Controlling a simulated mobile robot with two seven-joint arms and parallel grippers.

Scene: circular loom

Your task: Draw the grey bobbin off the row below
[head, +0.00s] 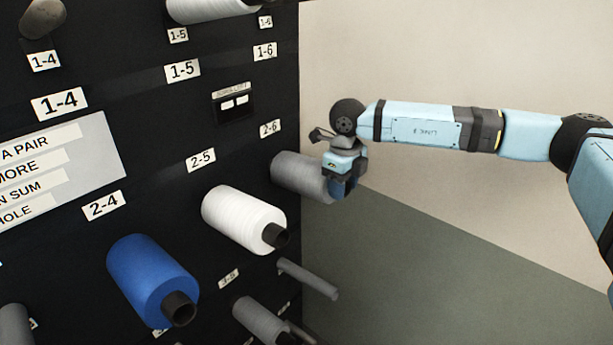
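A grey bobbin (300,174) sticks out from the black panel below the 2-6 label, at the panel's right edge. My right gripper (343,187) is at this bobbin's outer end, overlapping it in the picture. The fingers and the bobbin's tip hide each other, so I cannot tell whether they are closed on it. Another grey bobbin (259,319) sits lower down on the panel, partly cut off by the bottom edge. My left gripper is out of view.
A white bobbin (238,217) and a blue bobbin (150,276) stick out to the left of the gripper. A bare grey peg (308,278) juts out below. A white sign (70,165) is on the panel (130,130). Free room lies right of the panel.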

